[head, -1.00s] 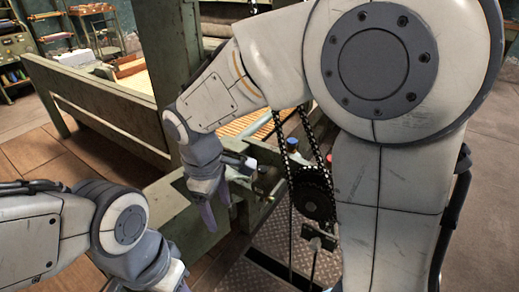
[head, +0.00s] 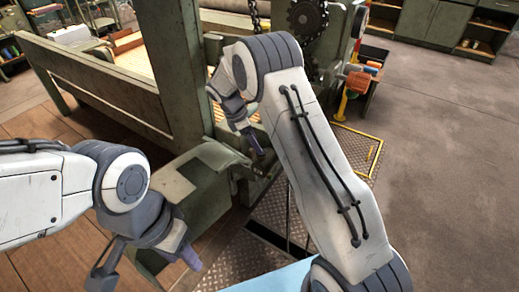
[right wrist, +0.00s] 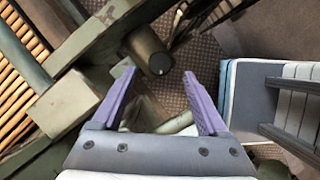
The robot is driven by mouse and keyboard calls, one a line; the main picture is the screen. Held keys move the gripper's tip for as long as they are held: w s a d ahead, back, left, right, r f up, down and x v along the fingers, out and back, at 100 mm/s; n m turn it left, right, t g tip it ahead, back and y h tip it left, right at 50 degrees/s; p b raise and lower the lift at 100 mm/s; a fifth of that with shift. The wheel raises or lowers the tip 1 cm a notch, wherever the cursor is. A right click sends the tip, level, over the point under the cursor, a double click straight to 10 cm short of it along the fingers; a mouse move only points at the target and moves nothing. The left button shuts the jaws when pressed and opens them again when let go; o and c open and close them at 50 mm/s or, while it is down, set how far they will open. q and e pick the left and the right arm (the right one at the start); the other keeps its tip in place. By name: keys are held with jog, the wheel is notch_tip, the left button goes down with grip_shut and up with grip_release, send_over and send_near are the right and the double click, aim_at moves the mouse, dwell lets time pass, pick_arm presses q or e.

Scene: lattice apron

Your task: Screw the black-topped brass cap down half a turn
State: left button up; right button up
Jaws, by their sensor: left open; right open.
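In the right wrist view, a dark olive-brown cylinder with a round black end (right wrist: 160,63) shows just past my right gripper's fingertips. It looks like the black-topped brass cap and is not gripped. My right gripper (right wrist: 160,70) is open and empty, its purple-padded fingers either side of the line to the cap. In the head view the right gripper (head: 236,122) hangs over the green machine frame; I cannot make out the cap there. My left gripper (head: 146,264) is open and empty at the lower left, apart from the frame.
A thick green post (head: 172,70) and a long green rail (head: 90,90) stand left of the right gripper. A chain and sprocket (head: 307,15) are behind it. Tread plate (head: 225,258) covers the floor below. Wooden slats (right wrist: 20,75) lie at the left in the right wrist view.

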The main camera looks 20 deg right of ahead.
jog(key=x, duration=0.5)
jog(key=shift+a, duration=0.1)
grip_shut()
jog(key=shift+r, duration=0.1)
